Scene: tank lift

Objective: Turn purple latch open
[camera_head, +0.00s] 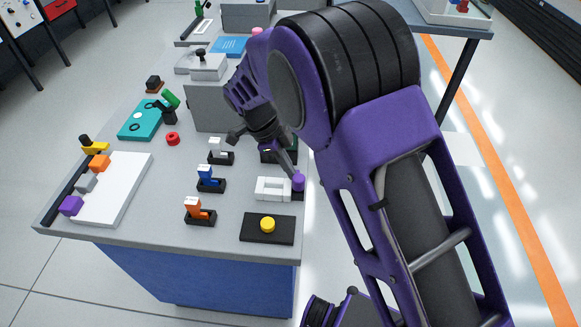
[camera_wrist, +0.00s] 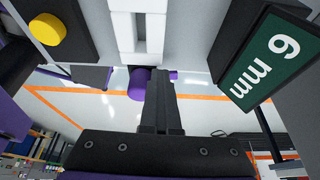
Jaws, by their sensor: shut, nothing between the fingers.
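A purple rounded piece, which looks like the latch (camera_head: 298,181), sits at the right end of a white slotted block (camera_head: 271,189) near the table's right edge. In the wrist view the purple latch (camera_wrist: 138,84) is at the end of the white block (camera_wrist: 139,22), and a small purple part shows right of the fingers. My gripper (camera_head: 292,168) reaches down to the latch from behind. In the wrist view my gripper's fingers (camera_wrist: 159,78) are together, empty, and overlap the latch. I cannot tell whether they touch it.
A yellow button (camera_head: 267,225) on a black base stands in front of the white block. White, blue (camera_head: 209,178) and orange (camera_head: 197,209) levers stand to the left. A purple cube (camera_head: 70,205) is far left.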

